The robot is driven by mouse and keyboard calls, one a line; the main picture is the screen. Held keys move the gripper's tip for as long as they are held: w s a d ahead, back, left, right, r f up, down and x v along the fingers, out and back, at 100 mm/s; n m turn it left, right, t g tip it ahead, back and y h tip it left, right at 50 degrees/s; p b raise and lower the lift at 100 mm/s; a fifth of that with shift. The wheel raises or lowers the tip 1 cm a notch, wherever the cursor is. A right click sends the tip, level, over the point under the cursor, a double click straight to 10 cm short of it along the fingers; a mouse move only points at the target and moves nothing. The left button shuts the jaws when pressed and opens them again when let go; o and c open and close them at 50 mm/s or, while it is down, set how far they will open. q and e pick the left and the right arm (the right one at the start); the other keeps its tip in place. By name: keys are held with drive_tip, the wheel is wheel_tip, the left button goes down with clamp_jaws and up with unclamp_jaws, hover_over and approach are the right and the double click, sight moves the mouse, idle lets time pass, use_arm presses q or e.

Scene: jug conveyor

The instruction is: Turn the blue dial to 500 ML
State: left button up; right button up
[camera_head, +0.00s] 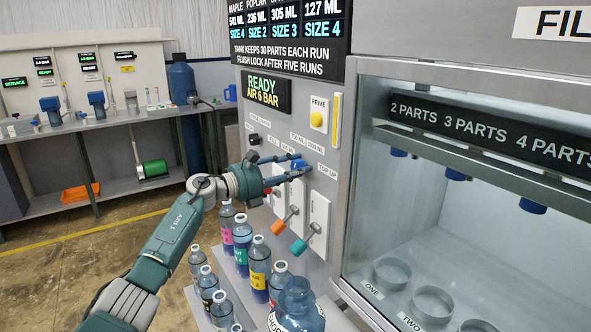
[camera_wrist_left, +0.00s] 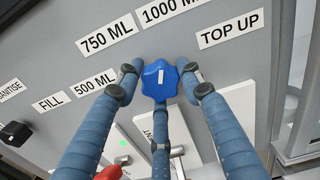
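The blue dial (camera_wrist_left: 159,82) is on the grey panel, with a white mark that points up in the left wrist view, roughly toward the 1000 ML label (camera_wrist_left: 168,10). The 500 ML label (camera_wrist_left: 95,82) is to its left, below the 750 ML label (camera_wrist_left: 107,32); TOP UP (camera_wrist_left: 230,28) is at the upper right. My left gripper (camera_wrist_left: 163,76) has its fingers around the dial, one on each side and one below, tips bent in against it. It also shows at the panel in the head view (camera_head: 297,164). My right gripper is not in view.
Levers with orange (camera_head: 279,228) and teal (camera_head: 299,247) handles hang below the dial. Several bottles (camera_head: 259,268) stand on a shelf under my left arm. A black knob (camera_wrist_left: 15,133) is at the left of the panel. A glass-fronted cabinet (camera_head: 450,200) is on the right.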

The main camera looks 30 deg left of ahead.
use_arm(q)
drive_tip(key=shift+f, duration=0.1)
drive_tip(key=shift+c, duration=1.2)
